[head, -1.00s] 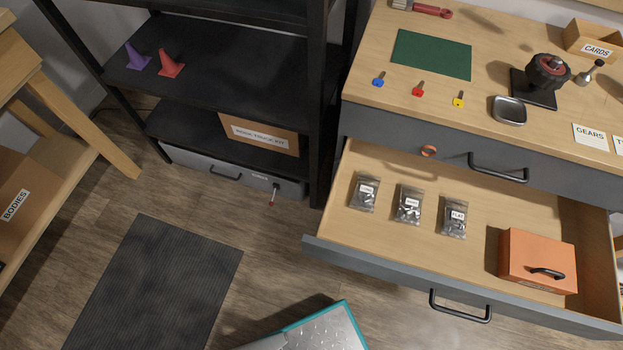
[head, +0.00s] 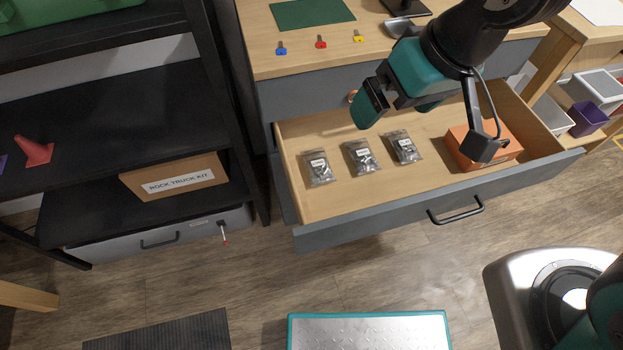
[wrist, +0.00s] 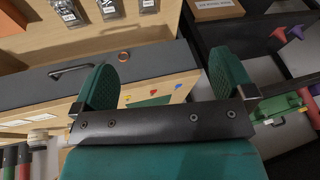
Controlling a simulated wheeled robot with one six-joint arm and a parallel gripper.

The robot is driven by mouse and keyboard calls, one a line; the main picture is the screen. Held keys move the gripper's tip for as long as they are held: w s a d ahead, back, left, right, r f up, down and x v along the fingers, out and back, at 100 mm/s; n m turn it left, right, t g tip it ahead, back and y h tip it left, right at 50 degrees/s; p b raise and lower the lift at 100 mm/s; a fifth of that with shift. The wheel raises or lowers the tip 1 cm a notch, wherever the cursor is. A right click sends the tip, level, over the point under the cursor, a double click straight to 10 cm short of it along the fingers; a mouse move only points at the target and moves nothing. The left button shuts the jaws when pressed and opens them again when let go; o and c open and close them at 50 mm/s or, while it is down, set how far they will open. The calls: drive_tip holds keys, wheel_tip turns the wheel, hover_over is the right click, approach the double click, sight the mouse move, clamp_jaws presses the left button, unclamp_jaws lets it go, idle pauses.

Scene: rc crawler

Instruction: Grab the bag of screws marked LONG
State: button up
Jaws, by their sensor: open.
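Three small clear bags of screws with white labels lie in a row in the open drawer (head: 330,208): a left bag (head: 318,167), a middle bag (head: 361,157) and a right bag (head: 404,147). Their label words are too small to read surely, so I cannot tell which is marked LONG. In the wrist view, parts of the bags show at the top edge, one of them here (wrist: 108,9). My gripper (head: 398,106) is open and empty, above the back of the drawer and apart from the bags. Its two teal fingers (wrist: 165,78) are spread in the wrist view.
An orange box (head: 485,147) stands at the drawer's right end, partly behind my arm. Blue, red and yellow keys (head: 320,42) lie on the worktop above. A black shelf (head: 110,100) with a cardboard box (head: 175,181) stands left. A teal-edged metal platform (head: 370,331) is in front.

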drive_tip(key=w+a+f+t+b, duration=0.2)
drive_tip(key=w+a+f+b, duration=0.15)
drive_tip(key=f, duration=0.55)
drive_tip(key=w+a+f+t+b, duration=0.1)
drive_tip(key=w+a+f+b, duration=0.2)
drive_tip(key=f, duration=0.6)
drive_tip(key=b, duration=0.3)
hover_over(318, 163)
drive_tip(key=s+d, duration=0.1)
drive_tip(key=s, duration=0.2)
drive_tip(key=shift+h, duration=0.4)
drive_tip(key=f, duration=0.9)
drive_tip(key=shift+w+d+f, duration=0.15)
drive_tip(key=shift+d+f, duration=0.05)
drive_tip(key=shift+f, duration=0.15)
drive_tip(key=x, duration=0.5)
drive_tip(key=shift+f+b, duration=0.4)
drive_tip(key=c, duration=1.2)
